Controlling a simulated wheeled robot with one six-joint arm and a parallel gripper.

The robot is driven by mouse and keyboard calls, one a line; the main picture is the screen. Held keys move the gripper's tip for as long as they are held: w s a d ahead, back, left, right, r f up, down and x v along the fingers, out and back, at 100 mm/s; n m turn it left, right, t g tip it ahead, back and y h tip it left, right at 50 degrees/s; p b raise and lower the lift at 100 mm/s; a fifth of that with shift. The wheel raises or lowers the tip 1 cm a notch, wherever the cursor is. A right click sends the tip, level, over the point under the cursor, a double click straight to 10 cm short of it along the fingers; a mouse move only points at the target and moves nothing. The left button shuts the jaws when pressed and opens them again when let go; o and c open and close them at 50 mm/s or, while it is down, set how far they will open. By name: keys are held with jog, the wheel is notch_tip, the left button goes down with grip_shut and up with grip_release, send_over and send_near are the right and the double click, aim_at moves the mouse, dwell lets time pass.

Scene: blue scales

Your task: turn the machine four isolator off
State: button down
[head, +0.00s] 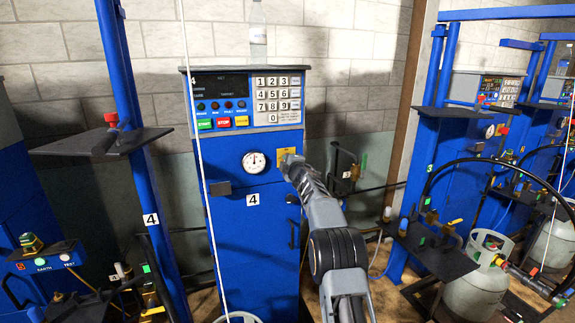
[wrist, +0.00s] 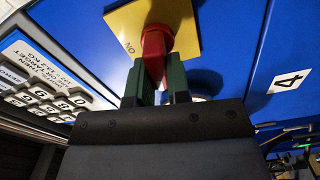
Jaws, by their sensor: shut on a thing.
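The machine four isolator has a red knob (wrist: 155,48) on a yellow plate (wrist: 185,14) in the wrist view; the word ON shows on the plate's left part. My gripper (wrist: 155,82) is shut on the red knob, its dark green fingers on either side of the grip. In the head view, my gripper (head: 287,163) is at the right part of the blue machine four cabinet (head: 228,240), beside the dial gauge. It hides the knob there and covers part of the yellow plate (head: 294,151). The rest of the plate's lettering is hidden.
A keypad panel (head: 278,95) with coloured buttons is above the gauge (head: 255,162). A blue post (head: 137,150) and grey shelf stand at the left. Machine three's blue frame (head: 437,80), a black hose and a gas cylinder (head: 478,280) are at the right.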

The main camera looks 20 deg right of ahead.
jog(key=shift+f+n+b, duration=0.1)
jog(key=shift+n+b, duration=0.2)
jog(key=shift+n, duration=0.6)
jog(key=c, duration=1.1)
grip_release()
jog(key=s+b, duration=0.7)
jog(key=s, duration=0.7)
